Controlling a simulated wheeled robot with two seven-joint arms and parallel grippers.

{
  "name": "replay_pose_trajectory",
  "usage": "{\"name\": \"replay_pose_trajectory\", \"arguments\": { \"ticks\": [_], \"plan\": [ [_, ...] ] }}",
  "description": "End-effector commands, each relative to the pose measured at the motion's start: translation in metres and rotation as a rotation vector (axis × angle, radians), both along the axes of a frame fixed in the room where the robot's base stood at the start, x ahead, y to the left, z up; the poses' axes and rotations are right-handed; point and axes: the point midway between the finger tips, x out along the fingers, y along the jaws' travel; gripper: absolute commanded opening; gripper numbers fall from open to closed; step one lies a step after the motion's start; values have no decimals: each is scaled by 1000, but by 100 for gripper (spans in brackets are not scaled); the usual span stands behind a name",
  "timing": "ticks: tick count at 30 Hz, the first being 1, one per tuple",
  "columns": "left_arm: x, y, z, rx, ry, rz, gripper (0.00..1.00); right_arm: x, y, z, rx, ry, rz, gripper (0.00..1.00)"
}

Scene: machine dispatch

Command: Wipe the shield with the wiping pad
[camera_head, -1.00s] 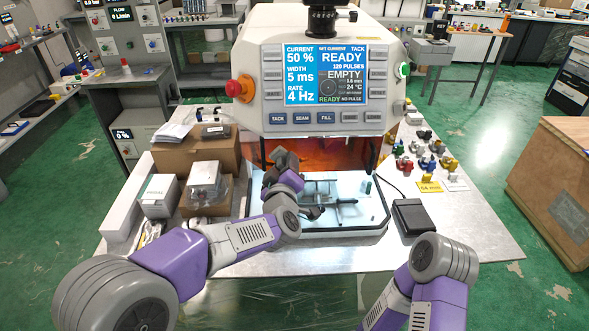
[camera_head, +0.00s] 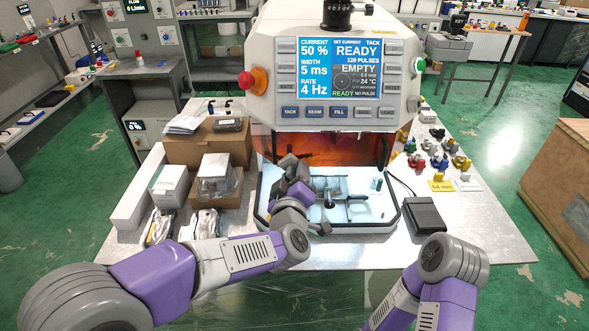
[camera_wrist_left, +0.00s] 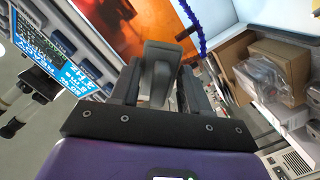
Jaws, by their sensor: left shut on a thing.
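The shield (camera_head: 338,147) is the orange see-through panel under the machine's display, at the back of its open chamber. It also fills the upper middle of the left wrist view (camera_wrist_left: 128,22). My left gripper (camera_head: 287,165) is inside the chamber at its left side, in front of the shield. In the left wrist view it is shut on a grey block (camera_wrist_left: 160,68), which I take to be the wiping pad. The pad points towards the shield; I cannot tell whether they touch. My right arm shows at the lower right, but its gripper is out of view.
The chamber's pale tray (camera_head: 385,222) holds a dark fixture (camera_head: 331,197). Cardboard boxes (camera_head: 208,143) and clear-wrapped packs stand left of it. A black pedal (camera_head: 425,213) and several coloured knobbed parts lie to the right. A red button (camera_head: 246,80) juts from the machine's left.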

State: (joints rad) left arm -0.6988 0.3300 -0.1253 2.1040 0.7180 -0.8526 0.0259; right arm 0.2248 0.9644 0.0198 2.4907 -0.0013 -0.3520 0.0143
Motion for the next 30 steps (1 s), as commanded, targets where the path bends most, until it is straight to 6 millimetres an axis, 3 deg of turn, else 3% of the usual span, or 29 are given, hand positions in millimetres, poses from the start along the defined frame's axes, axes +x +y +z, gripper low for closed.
{"name": "replay_pose_trajectory", "arguments": {
  "ticks": [13, 23, 30],
  "plan": [
    [-5, 0, 0, 0, 0, 0, 22, 0, 0, 0, 0, 0, 0, 0],
    [-31, 0, 0, -1, -1, -1, 22, 0, 0, -1, 0, 0, 0, 0],
    [-34, 0, 0, 0, -1, 1, 22, 0, 0, -1, 0, 0, 0, 0]
  ]
}}
